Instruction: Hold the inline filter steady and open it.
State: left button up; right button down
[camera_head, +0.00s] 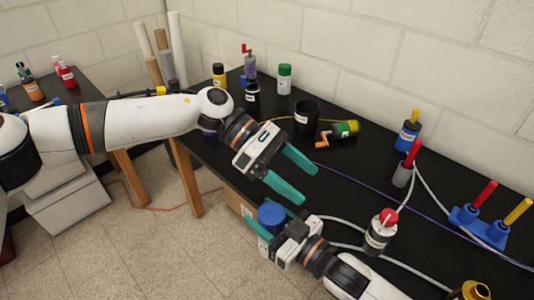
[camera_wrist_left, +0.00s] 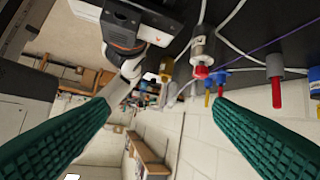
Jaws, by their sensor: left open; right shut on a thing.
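A round blue part (camera_head: 271,214), apparently the inline filter, sits between the teal fingers of my right gripper (camera_head: 262,231) at the table's front edge. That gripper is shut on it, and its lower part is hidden. My left gripper (camera_head: 309,185) is open and empty, to the upper right of the blue part and apart from it. In the left wrist view its two green fingers (camera_wrist_left: 160,100) stand wide apart with nothing between them.
Behind are a black cup (camera_head: 306,116), a green-and-yellow part with an orange handle (camera_head: 345,129) and several bottles. A blue rack (camera_head: 479,226) is at right.

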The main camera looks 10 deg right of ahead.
aim_at(275, 212)
pick_arm(q)
jog(key=a+r+m+t+y, duration=0.5)
jog(key=m+t+y, duration=0.1)
jog(key=y, duration=0.3)
jog(key=f, duration=0.7)
jog(key=s+f, duration=0.1)
jog(key=f, duration=0.3)
jog(key=shift+d+f, duration=0.3)
jog(key=shift+f, duration=0.05)
jog(key=shift+c, duration=0.6)
jog(key=c, duration=1.1)
jog(key=shift+o, duration=0.5)
jog(key=n, duration=0.4)
jog(key=shift+r+n+t, duration=0.1)
jog(key=shift+n+t, duration=0.2)
jog(key=shift+t, duration=0.1)
jog(key=shift+c, duration=0.3)
jog(key=shift+w+d, duration=0.1)
jog(key=shift+d, duration=0.05)
